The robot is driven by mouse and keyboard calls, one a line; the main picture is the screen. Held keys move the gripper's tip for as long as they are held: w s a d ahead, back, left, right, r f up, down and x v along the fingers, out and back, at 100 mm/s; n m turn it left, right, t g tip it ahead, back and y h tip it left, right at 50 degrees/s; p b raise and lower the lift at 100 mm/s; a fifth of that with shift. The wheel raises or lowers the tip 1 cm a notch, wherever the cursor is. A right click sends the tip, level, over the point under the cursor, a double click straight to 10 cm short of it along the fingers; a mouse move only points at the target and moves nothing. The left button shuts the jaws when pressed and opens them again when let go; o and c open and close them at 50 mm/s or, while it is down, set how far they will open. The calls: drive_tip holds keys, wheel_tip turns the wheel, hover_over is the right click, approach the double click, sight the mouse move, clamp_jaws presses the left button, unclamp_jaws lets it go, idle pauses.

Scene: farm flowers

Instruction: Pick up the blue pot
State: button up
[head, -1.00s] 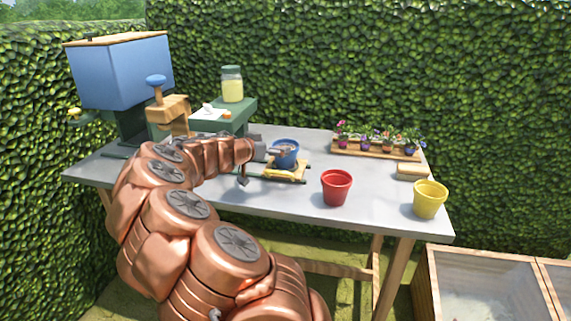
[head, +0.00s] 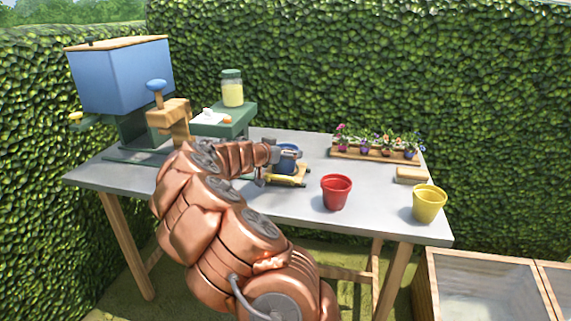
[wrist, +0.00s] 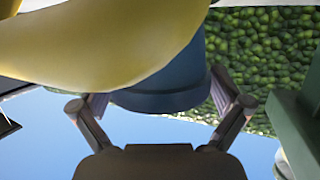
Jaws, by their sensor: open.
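The blue pot (head: 288,168) stands on a small wooden stand with yellow edges (head: 300,182) on the grey table. My arm hides part of the pot from the left. My gripper (head: 289,155) is at the upper part of the pot, with its fingers apart. In the wrist view the blue pot (wrist: 168,85) shows between the two fingers of my open gripper (wrist: 160,112). I cannot tell whether the fingers touch it. A large yellow shape (wrist: 110,42), unclear in kind, covers part of the pot there.
A red pot (head: 336,193) and a yellow pot (head: 429,204) stand to the right on the table (head: 260,203). A wooden tray of flowers (head: 375,153) is behind them. A green machine with a blue hopper (head: 125,75) and a jar (head: 232,90) are at the left.

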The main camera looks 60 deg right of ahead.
drive_tip(key=c, duration=1.4)
drive_tip(key=shift+c, duration=0.7)
drive_tip(key=shift+r, duration=0.15)
